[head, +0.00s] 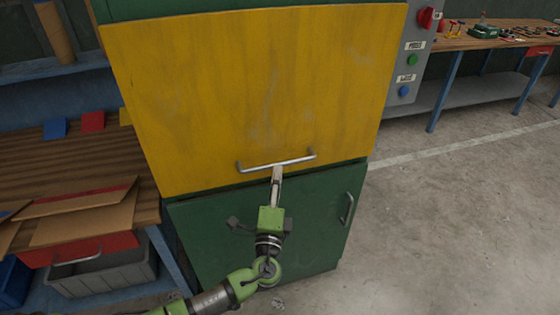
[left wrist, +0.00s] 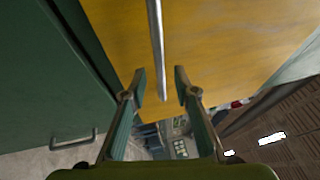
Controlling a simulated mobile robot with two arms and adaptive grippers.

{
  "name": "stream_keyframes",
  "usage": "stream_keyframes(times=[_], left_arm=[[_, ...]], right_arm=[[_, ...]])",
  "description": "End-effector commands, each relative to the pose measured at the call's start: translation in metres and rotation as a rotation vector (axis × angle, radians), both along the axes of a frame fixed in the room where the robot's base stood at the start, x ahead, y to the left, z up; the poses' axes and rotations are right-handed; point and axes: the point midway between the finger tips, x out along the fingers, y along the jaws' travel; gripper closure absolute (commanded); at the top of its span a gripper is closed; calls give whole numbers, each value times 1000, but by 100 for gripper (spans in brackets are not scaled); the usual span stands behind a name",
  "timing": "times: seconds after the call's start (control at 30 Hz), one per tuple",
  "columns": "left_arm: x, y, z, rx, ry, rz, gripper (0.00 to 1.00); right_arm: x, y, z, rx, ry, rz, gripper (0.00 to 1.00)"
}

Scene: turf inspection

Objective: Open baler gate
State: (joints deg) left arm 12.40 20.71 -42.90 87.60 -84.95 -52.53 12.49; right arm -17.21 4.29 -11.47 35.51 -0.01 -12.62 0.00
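The yellow baler gate (head: 250,85) covers the upper front of the green baler, its lower edge just above the green lower door. A silver bar handle (head: 262,164) runs across near that lower edge. My left gripper (head: 277,172) is at the middle of the handle, coming from below. In the left wrist view the handle (left wrist: 157,45) runs between the open fingers (left wrist: 160,78), with a gap visible on each side. The right gripper does not show.
The green lower door (head: 220,230) has its own handle (head: 348,208). A control panel (head: 408,60) with red, green and blue buttons is at the right. A wooden bench with cardboard (head: 85,222) stands close on the left. Concrete floor (head: 450,230) is clear to the right.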

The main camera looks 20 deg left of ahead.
Motion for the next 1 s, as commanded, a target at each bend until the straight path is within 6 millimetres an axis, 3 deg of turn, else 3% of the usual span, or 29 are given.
stream_keyframes(times=[0.1,0.3,0.7,0.73,0.83,1.0], left_arm=[[23,4,7,2,-2,0,72],[45,9,9,0,0,0,72],[52,10,9,-1,1,-1,72],[52,10,9,-1,1,-1,75],[52,10,9,-1,1,-1,100],[52,10,9,0,1,0,100]], right_arm=[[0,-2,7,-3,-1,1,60],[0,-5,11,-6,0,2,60],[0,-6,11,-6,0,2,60],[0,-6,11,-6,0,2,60],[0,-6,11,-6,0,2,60],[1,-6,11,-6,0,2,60]])
